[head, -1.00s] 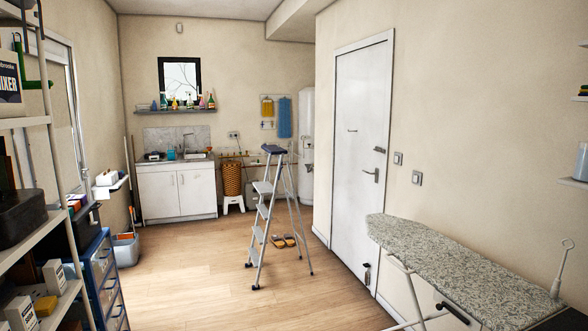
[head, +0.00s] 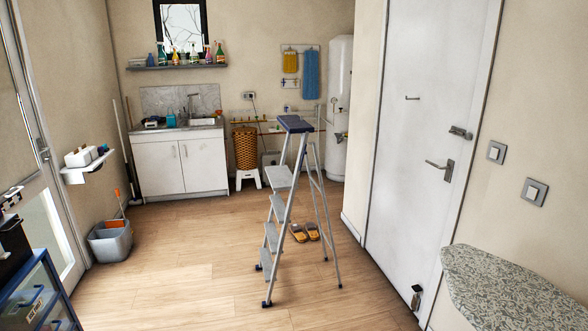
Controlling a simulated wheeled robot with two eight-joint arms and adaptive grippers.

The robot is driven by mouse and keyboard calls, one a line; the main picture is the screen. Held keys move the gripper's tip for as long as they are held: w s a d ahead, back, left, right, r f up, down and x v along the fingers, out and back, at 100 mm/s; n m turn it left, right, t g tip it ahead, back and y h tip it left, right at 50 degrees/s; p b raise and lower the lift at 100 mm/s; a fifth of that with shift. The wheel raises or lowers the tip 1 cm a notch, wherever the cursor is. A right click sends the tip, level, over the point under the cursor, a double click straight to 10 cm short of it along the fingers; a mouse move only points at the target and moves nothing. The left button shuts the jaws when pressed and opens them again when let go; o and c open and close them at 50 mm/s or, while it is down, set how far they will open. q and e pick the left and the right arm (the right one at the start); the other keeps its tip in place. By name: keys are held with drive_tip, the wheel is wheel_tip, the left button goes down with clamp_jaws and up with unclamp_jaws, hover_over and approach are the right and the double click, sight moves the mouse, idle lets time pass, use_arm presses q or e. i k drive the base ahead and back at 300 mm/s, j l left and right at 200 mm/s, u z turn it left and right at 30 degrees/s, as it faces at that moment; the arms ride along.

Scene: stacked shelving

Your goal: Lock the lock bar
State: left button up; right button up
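A white door (head: 415,120) stands closed on the right. A small metal latch (head: 460,132) sits near its right edge, above a lever handle (head: 441,169). A small dark metal fitting (head: 416,297) is at the bottom of this door. Another door (head: 48,195) with glass panels is on the left, with a handle (head: 43,150) on its edge. I cannot tell which fitting is the lock bar, or its state. Neither of my grippers shows in the head view.
A stepladder (head: 283,205) stands mid-floor with sandals (head: 304,232) beside it. A patterned ironing board (head: 510,290) is at lower right, blue drawers (head: 38,295) at lower left. A grey bucket (head: 110,242) stands by the left wall. Wooden floor is clear left of the ladder.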

sight(304, 152)
drive_tip(key=i+z, duration=0.1)
drive_tip(key=i, duration=0.55)
drive_tip(key=i+u, duration=0.15)
drive_tip(key=i, duration=0.55)
drive_tip(key=i+l+u, duration=0.15)
drive_tip(key=i, duration=0.55)
drive_tip(key=i+l+u, duration=0.1)
drive_tip(key=i, duration=0.6)
